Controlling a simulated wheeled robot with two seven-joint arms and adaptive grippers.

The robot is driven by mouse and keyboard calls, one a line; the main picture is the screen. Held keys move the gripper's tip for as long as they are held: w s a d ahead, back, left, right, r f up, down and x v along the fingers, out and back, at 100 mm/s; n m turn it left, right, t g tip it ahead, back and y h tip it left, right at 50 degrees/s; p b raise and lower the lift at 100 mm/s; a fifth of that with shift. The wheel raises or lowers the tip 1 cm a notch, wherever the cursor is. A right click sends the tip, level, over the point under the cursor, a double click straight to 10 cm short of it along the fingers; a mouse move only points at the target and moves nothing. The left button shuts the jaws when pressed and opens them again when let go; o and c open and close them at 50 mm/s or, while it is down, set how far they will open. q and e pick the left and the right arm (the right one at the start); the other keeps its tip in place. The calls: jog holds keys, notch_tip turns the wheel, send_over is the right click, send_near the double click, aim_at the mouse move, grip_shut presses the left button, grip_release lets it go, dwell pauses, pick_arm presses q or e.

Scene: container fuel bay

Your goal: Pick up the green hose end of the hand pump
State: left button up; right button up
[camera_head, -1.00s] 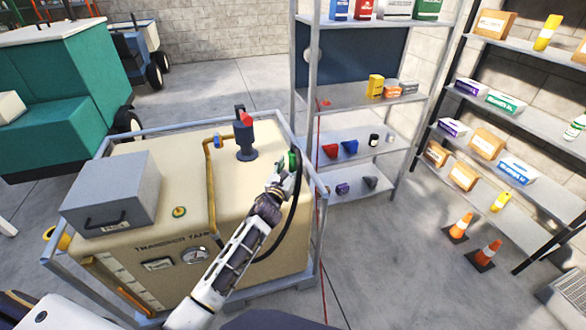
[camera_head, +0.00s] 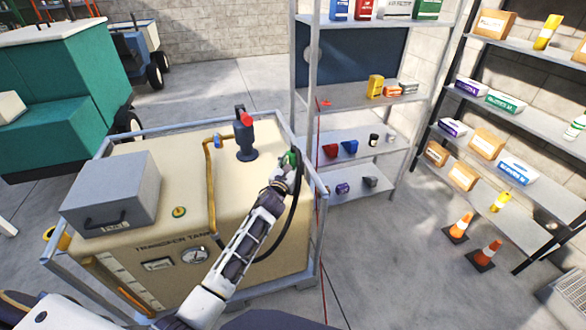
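The hand pump (camera_head: 245,135), dark blue with a red part at its top, stands upright on the cream transfer tank (camera_head: 240,205). The green hose end (camera_head: 292,157) shows at the tank's right side, by the cage rail, with a dark hose (camera_head: 293,215) hanging below it. My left gripper (camera_head: 284,170) is at the green end, overlapping its lower part. Its fingers are small and partly hidden by my own wrist, so I cannot tell whether they are closed on it. My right gripper is out of view.
A grey metal box (camera_head: 112,192) sits on the tank's left. A yellow pipe (camera_head: 210,185) bends over the tank top. A grey rail cage (camera_head: 317,225) surrounds the tank.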

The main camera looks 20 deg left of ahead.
aim_at(293, 151)
pick_arm(q)
jog(key=c, duration=0.9)
grip_shut()
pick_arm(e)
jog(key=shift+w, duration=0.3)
pick_arm(q)
jog(key=shift+r, duration=0.1)
jog(key=shift+r, duration=1.05)
notch_tip(293, 151, up, 7)
jog(key=shift+f+p, duration=0.2)
jog(key=shift+p, duration=0.7)
jog(key=shift+r, duration=0.55)
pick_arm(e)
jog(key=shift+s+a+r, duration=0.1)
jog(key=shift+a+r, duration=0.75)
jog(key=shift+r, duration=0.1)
